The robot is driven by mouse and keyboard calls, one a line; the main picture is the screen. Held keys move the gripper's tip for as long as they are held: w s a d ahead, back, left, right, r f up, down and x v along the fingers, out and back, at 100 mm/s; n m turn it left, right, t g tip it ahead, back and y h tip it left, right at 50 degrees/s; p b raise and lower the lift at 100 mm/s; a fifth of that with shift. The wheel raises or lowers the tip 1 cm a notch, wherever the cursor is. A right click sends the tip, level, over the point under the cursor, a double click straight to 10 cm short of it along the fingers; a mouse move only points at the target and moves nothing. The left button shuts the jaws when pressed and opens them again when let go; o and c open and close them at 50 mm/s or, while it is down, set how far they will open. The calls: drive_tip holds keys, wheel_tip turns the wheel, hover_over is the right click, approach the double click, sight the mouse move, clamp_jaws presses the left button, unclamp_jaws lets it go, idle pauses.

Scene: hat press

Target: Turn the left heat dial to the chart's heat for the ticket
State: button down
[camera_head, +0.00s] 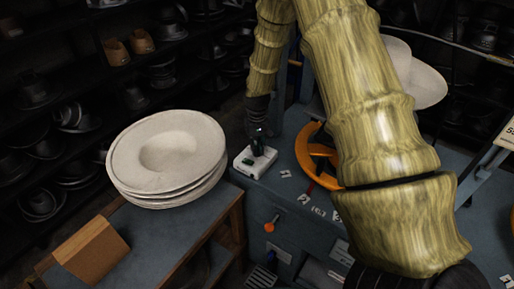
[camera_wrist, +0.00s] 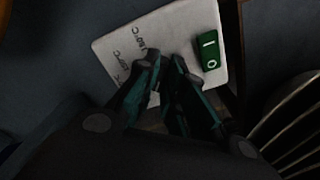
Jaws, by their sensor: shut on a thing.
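The left heat dial's white box (camera_head: 243,166) sits on the corner of the blue-grey bench. It also shows in the wrist view (camera_wrist: 112,45), with small printed marks along one side and a green rocker switch (camera_wrist: 207,48). My gripper (camera_head: 259,146) reaches down onto this box from above. In the wrist view my gripper (camera_wrist: 168,62) has its two teal-padded fingers close together over the box, shut on the dial's knob. The knob is mostly hidden between the fingers, and its pointing direction cannot be read. The ticket and the chart cannot be made out.
An orange wheel (camera_head: 308,150) stands just right of the box, partly behind my arm. Small numbered labels (camera_head: 305,199) lie on the bench. An orange-tipped lever (camera_head: 270,226) sticks out of its front. Stacked pale hat bodies (camera_head: 165,150) rest on a side table at left.

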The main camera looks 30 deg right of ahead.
drive_tip(key=shift+m, duration=1)
drive_tip(key=shift+w, duration=0.1)
drive_tip(key=c, duration=1.5)
unclamp_jaws()
wheel_tip(320, 180, up, 12)
